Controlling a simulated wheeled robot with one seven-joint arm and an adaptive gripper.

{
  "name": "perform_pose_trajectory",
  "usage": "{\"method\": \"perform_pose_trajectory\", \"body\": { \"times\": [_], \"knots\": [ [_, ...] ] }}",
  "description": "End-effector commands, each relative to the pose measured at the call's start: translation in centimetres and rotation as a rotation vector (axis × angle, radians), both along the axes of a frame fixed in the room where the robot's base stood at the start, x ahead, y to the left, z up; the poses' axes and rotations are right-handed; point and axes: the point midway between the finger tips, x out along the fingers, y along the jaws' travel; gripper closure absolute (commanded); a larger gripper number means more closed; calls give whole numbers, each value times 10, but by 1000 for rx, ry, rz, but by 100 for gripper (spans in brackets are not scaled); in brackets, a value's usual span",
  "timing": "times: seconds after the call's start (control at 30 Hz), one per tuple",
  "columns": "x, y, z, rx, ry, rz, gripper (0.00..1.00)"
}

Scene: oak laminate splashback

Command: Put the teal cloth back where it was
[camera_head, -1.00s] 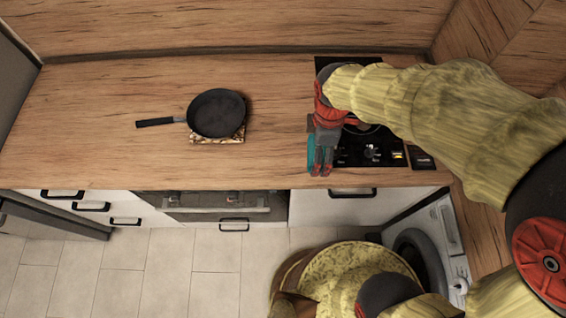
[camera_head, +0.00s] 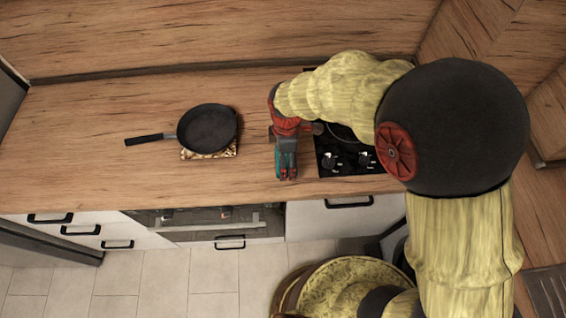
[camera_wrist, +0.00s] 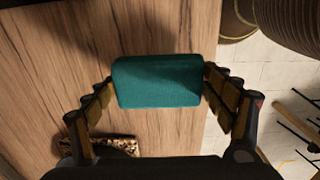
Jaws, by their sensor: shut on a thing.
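The teal cloth (camera_wrist: 158,82) is a folded rectangular pad between the two fingers of my gripper (camera_wrist: 160,95) in the wrist view. The fingers press on its left and right ends. In the head view, my gripper (camera_head: 287,172) is over the wooden counter, just left of the black cooktop, with a sliver of the teal cloth (camera_head: 280,165) showing beside the fingers. The rest of the cloth is hidden by the gripper there. I cannot tell whether the cloth touches the counter.
A black frying pan (camera_head: 208,128) sits on a patterned trivet (camera_head: 222,152) to the left, its handle pointing left. The black cooktop (camera_head: 345,160) with knobs is partly behind my arm. The counter (camera_head: 80,140) is bare at the far left and between pan and gripper.

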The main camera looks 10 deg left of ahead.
Motion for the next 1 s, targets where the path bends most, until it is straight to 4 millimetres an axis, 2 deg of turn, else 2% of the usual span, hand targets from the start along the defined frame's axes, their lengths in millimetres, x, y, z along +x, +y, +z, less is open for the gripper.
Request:
{"method": "perform_pose_trajectory", "body": {
  "times": [0.1,0.27,0.53,0.93,0.97,1.0],
  "knots": [
    [6,6,-11,0,1,0,45],
    [11,10,-17,0,0,-1,45],
    [12,11,-50,0,1,-1,45],
    [12,11,-54,0,0,-1,45],
    [12,11,-53,0,0,-1,16],
    [12,11,-53,0,0,-1,14]
  ]
}}
